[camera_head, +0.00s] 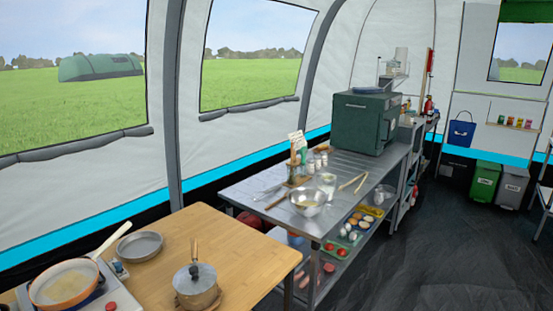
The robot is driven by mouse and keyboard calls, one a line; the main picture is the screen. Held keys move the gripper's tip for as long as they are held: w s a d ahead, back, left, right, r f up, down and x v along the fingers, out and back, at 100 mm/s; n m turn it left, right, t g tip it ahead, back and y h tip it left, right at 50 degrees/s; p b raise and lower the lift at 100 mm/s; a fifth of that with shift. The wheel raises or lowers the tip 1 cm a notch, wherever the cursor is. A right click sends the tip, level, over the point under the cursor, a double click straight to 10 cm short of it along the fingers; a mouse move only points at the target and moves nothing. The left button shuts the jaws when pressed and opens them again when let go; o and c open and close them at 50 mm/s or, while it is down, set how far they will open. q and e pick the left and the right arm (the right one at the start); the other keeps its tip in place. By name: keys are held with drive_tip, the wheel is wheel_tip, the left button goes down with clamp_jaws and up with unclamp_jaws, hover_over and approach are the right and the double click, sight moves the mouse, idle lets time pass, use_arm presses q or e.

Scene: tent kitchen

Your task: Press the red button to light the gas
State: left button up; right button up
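A small red button (111,306) shows at the bottom edge of the picture, on the right part of a pale gas stove (93,299). The stove stands at the left end of a wooden table. An orange-rimmed pan (66,285) with a pale handle sits on the stove and covers much of its top. I cannot see a flame; the burner is hidden under the pan. Neither of my grippers is in view.
A small box-like item (119,268) is beside the stove. A metal table (235,190) with a bowl (309,202) and a green oven (365,122) stands beyond. Dark floor is free at right.

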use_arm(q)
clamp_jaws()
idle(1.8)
